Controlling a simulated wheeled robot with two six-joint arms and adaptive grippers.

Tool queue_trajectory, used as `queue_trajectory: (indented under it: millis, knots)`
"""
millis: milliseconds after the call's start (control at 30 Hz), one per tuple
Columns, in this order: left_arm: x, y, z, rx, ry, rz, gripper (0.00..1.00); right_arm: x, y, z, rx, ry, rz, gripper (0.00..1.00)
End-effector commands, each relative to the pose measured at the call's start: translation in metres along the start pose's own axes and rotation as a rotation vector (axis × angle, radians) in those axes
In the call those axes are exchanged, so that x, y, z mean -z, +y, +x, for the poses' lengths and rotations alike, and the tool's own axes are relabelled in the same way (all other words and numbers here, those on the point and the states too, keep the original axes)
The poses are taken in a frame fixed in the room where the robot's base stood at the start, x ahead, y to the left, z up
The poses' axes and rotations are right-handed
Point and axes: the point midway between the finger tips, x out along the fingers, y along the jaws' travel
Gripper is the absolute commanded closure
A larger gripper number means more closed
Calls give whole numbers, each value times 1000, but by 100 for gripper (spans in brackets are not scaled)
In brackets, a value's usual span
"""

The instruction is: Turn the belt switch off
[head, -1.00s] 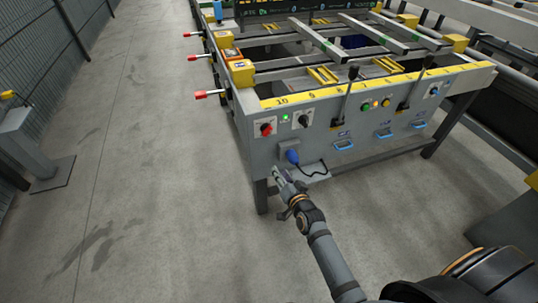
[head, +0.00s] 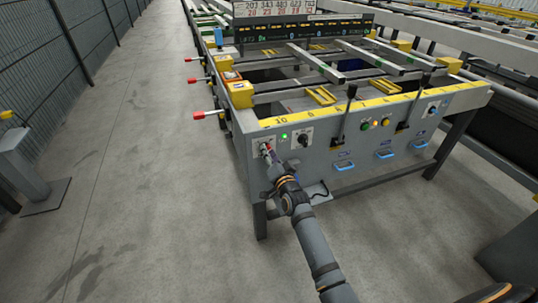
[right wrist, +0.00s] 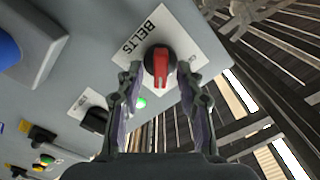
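The belt switch (right wrist: 160,65) is a red handle on a round black base, on a white plate marked BELTS. In the head view the plate (head: 266,141) is at the left end of the grey front panel, and my gripper largely hides the switch. My right gripper (right wrist: 161,78) is open, with one finger on each side of the switch. Small gaps seem to show between fingers and switch; I cannot tell whether they touch. In the head view the right gripper (head: 268,155) is at the panel. My left gripper is not in view.
A lit green lamp (head: 284,135) and a black rotary switch (head: 303,139) are right of the belt switch. Two black levers, including one (head: 346,113), stand farther right. Red-tipped handles (head: 203,115) stick out at the table's left. Open floor (head: 150,200) lies left.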

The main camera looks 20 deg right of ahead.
Motion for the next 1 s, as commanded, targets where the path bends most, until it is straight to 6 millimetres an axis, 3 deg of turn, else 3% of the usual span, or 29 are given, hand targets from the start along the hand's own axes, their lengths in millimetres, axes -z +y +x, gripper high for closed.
queue_trajectory:
  millis: [267, 567, 1000]
  knots:
    - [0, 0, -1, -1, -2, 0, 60, 0, 0, 3, 0, 0, -1, 63]
    - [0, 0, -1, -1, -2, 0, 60, 0, 0, 3, -1, 0, -1, 100]
    - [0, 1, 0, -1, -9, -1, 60, 0, 0, 3, 0, -1, -51, 100]
